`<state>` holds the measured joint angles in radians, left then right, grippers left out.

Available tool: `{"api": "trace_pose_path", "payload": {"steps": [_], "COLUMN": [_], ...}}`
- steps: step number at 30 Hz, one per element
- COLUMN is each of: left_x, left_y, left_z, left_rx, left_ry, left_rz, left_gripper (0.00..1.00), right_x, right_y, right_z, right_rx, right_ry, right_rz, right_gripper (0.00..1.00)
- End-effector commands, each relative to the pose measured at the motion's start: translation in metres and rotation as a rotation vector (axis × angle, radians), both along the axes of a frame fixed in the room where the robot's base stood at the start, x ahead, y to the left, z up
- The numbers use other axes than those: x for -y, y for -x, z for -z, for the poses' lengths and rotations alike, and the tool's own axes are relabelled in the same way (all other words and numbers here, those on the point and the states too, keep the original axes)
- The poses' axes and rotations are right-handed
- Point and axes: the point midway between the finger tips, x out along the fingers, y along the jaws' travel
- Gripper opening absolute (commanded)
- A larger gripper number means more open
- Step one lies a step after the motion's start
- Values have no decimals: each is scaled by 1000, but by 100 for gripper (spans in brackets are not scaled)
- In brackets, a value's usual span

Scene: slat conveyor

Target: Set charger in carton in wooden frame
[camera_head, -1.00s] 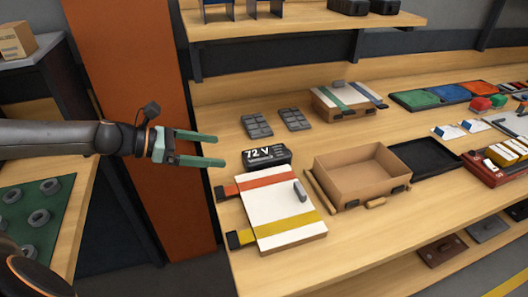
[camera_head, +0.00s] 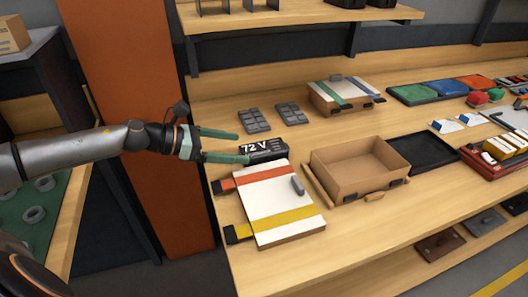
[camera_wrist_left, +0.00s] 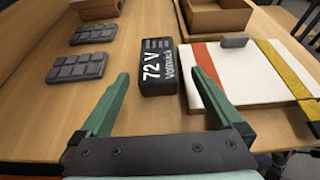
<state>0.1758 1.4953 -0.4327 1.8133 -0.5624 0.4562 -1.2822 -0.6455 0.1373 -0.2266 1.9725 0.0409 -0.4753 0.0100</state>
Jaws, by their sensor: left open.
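The charger (camera_head: 263,151) is a black block marked "72 V" that lies on the wooden bench. It also shows in the left wrist view (camera_wrist_left: 158,68), ahead of my left gripper. My left gripper (camera_head: 243,147), with green fingers, is open and empty. In the head view its fingertips are just left of the charger, one overlapping its near edge; I cannot tell if they touch. The open, empty brown carton (camera_head: 353,187) stands to the right, with wooden strips of the frame (camera_head: 318,187) along its sides. My right gripper is not in view.
A white panel with red and yellow straps (camera_head: 272,205) lies in front of the charger. Grey keypad-like blocks (camera_head: 254,120) lie behind it. A strapped box (camera_head: 340,95), an empty black tray (camera_head: 423,153) and coloured trays (camera_head: 434,92) stand farther right and back.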

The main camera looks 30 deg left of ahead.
Motion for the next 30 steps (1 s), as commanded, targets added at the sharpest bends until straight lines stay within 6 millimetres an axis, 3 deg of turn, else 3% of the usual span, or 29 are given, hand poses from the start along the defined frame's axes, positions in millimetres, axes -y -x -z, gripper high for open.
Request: {"api": "trace_pose_path", "payload": {"steps": [16,24,30], "left_x": [16,33,37], "left_y": [-21,-43,-47], "left_z": [1,13,18], "left_rx": [5,3,1], "left_ry": [2,0,-3], "left_rz": [-1,-1,-1], "left_gripper": [100,100,100], "right_x": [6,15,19], "right_y": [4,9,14], "right_z": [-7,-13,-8], "right_rx": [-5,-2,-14], "right_ry": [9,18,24], "right_rz": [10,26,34], "right_gripper": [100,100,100]}}
